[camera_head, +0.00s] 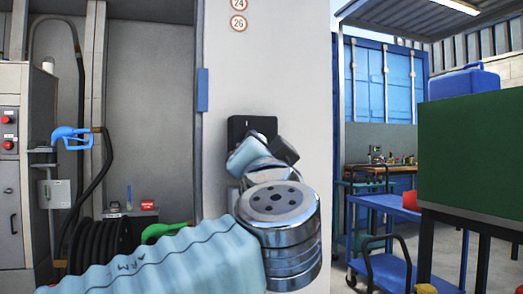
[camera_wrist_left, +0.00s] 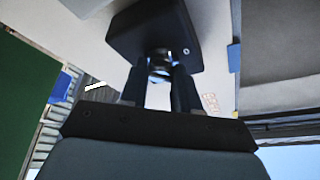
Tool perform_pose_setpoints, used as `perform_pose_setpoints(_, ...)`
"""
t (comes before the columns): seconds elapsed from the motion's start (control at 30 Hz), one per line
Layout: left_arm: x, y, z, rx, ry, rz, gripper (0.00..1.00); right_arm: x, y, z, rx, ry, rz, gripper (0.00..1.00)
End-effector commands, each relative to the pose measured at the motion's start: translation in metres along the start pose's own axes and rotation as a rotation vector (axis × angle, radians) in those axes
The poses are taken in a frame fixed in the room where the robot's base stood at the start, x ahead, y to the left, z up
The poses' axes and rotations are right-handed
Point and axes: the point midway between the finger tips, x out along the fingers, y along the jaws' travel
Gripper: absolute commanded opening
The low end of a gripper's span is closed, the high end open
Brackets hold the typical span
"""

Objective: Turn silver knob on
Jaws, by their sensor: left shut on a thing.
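The silver knob (camera_wrist_left: 160,65) sticks out from a black box (camera_wrist_left: 150,32) in the left wrist view. My left gripper (camera_wrist_left: 159,80) has its two dark fingers on either side of the knob and is shut on it. In the head view the same black box (camera_head: 238,127) is fixed to the pale wall panel. There my left arm reaches up to the box, and it hides the knob and the fingertips. How far the knob is turned cannot be told. My right gripper is in neither view.
A fuel dispenser with a blue nozzle (camera_head: 72,136) and a hose reel (camera_head: 98,245) stand at the left. A blue cart (camera_head: 385,270) and a green panel (camera_head: 470,155) stand at the right. The wall around the black box is clear.

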Motion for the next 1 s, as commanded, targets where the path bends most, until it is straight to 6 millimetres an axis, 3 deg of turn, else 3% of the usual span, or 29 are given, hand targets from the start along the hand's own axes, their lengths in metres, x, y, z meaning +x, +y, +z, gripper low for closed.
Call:
perform_pose_setpoints(0.37,0.0004,-0.0021,-0.0003,0.142,0.006,0.059,0.00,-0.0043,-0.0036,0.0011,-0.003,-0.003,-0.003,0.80)
perform_pose_setpoints(0.9,0.0003,-0.0019,0.0001,0.164,0.007,0.068,0.00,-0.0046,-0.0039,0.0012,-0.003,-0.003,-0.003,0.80)
perform_pose_setpoints(0.93,0.0002,-0.0019,0.0001,0.164,0.007,0.068,0.35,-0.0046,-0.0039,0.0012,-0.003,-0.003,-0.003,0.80)
perform_pose_setpoints(1.0,0.0003,-0.0018,0.0001,0.163,0.007,0.068,0.46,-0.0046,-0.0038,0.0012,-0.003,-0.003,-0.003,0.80)
